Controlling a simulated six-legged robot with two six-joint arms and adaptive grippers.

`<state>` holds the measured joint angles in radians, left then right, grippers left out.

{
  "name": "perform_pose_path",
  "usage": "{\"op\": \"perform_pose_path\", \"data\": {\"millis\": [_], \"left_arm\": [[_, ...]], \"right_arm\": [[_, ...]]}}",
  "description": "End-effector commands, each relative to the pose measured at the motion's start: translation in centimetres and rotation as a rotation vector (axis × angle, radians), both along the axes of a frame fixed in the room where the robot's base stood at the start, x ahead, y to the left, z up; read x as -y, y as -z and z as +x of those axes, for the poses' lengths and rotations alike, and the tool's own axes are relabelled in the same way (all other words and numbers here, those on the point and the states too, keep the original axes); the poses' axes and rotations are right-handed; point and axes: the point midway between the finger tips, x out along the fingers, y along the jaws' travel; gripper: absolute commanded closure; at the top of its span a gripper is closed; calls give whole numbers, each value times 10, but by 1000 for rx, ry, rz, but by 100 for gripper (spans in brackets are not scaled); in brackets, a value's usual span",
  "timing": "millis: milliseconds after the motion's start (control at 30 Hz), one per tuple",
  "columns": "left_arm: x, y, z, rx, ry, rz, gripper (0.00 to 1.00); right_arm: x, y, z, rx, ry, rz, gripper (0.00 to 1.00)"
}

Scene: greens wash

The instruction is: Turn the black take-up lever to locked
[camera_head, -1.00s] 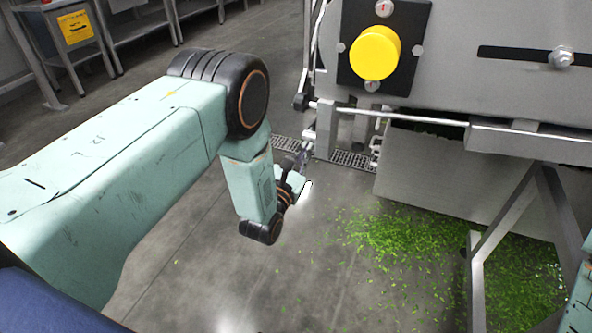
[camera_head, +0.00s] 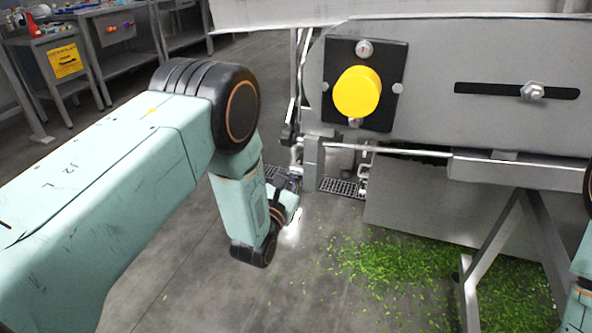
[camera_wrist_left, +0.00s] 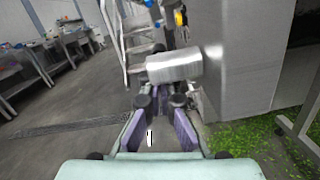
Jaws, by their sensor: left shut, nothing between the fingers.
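A small black lever-like part (camera_head: 289,135) sits at the left end of the grey machine, below and left of the yellow button; I cannot tell for sure that it is the take-up lever or how it is set. My left gripper (camera_head: 294,187) is low beside the machine's left end, below that black part and mostly hidden by its own wrist. In the left wrist view its fingers (camera_wrist_left: 160,103) are empty, with a metal cylinder (camera_wrist_left: 174,66) just beyond them. My right gripper is out of view.
A yellow button (camera_head: 357,91) on a black plate and a black slot with a bolt (camera_head: 533,91) are on the machine's face. A thin rod (camera_head: 400,149) runs below. Green scraps (camera_head: 395,268) litter the floor. Tables (camera_head: 125,35) stand at the back left.

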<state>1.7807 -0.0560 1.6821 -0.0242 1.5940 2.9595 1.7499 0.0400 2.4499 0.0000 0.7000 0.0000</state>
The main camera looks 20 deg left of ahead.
Motion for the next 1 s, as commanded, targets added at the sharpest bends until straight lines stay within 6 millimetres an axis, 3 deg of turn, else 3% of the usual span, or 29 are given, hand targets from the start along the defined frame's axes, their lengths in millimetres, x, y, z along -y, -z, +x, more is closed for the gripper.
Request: {"op": "perform_pose_path", "data": {"millis": [100, 533, 967, 1000], "left_arm": [[1, -8, 3, 7, 1, 0, 100], [1, -6, 4, 14, 3, 0, 100], [-7, 41, 10, 2, -3, 0, 100], [-7, 40, 0, -4, -3, 0, 100]], "right_arm": [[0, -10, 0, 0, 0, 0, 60], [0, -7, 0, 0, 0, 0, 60], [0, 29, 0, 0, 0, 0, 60], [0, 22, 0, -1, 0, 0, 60]]}}
